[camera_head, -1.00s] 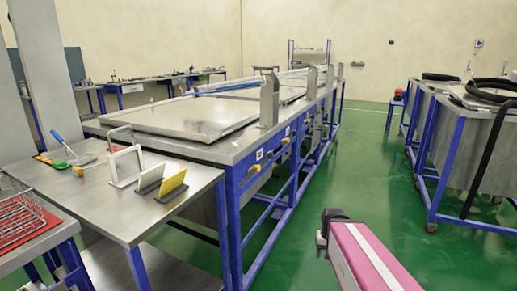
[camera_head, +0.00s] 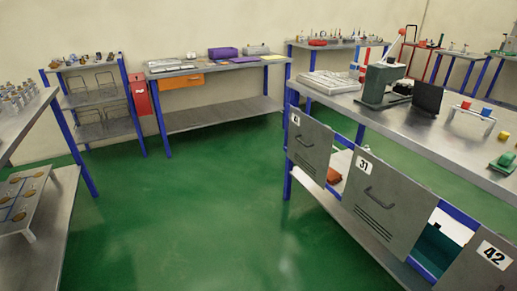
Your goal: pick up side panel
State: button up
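Several grey side panels with handles hang along the side of the blue-framed workbench at right. The panel labelled 31 (camera_head: 352,222) is in the middle, with a dark handle and slots low on it. A smaller-looking panel (camera_head: 308,148) hangs farther back, its number hard to read. The panel labelled 42 (camera_head: 478,272) is cut off at the lower right edge. I cannot tell which one the task means. My gripper is not in view.
Open green floor (camera_head: 215,215) lies between the benches. A wall bench (camera_head: 215,112) with an orange drawer (camera_head: 182,82) stands at the back. A metal rack with pierced plate (camera_head: 22,200) is at left. A red box (camera_head: 141,98) hangs by the shelf.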

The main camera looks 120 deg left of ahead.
aim_at(309, 143)
jog(key=u, duration=3.8)
jog(key=i+j+z, duration=0.1)
jog(key=i+j, duration=0.15)
jog(key=i+j+z, duration=0.1)
jog(key=i+j, duration=0.2)
jog(key=i+j+z, duration=0.1)
jog(key=i+j, duration=0.15)
jog(key=i+j+z, duration=0.15)
jog(key=j, duration=0.25)
jog(key=i+j+z, duration=0.1)
jog(key=i+j, duration=0.25)
jog(key=i+j+z, duration=0.1)
jog(key=j, duration=0.3)
jog(key=i+j+z, duration=0.1)
jog(key=i+j, duration=0.25)
jog(key=i+j+z, duration=0.1)
jog(key=j, duration=0.35)
jog(key=i, duration=0.05)
